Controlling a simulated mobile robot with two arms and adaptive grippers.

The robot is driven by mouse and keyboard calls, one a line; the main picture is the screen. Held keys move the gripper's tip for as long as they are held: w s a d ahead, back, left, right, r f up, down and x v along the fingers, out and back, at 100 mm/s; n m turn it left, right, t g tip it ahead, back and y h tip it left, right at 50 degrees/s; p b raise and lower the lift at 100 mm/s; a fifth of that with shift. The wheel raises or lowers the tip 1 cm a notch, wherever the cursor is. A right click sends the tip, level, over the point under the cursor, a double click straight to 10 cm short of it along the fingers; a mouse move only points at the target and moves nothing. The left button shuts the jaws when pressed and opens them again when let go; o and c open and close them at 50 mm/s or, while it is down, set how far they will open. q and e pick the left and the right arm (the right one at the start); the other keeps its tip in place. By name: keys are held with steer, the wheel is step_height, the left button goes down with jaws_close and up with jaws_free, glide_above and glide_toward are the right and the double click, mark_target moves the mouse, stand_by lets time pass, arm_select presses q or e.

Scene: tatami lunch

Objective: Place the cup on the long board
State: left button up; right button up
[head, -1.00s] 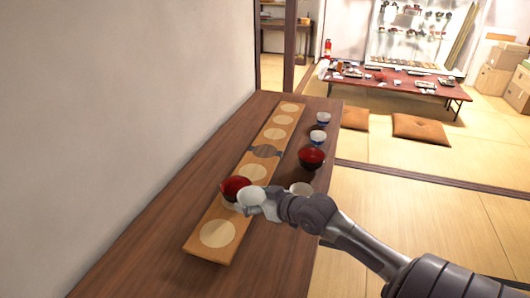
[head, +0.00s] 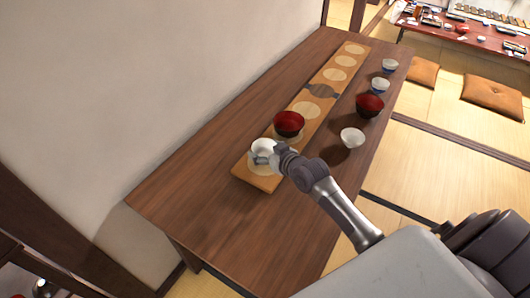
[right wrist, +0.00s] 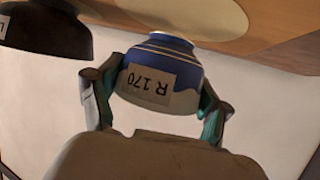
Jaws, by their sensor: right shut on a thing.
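The long board (head: 313,89) lies along the dark wooden table and carries a row of pale round marks. My right gripper (head: 268,158) is shut on a small white and blue cup (head: 262,147) at the near-end round mark. In the right wrist view the cup (right wrist: 160,72) sits between both fingers, with a label reading R 170, and the board (right wrist: 285,50) shows behind it. I cannot tell whether the cup touches the board. A red bowl (head: 289,122) stands on the board just beyond the cup. My left gripper is not in view.
To the right of the board stand a white cup (head: 352,138), a dark red bowl (head: 369,105) and two blue and white cups (head: 380,85) (head: 389,66). A wall borders the table's left side. The table's near left part is clear.

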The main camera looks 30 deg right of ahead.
steer(key=shift+f, duration=0.75)
steer(key=o, duration=1.2)
steer(key=shift+f, duration=0.15)
steer(key=v, duration=1.2)
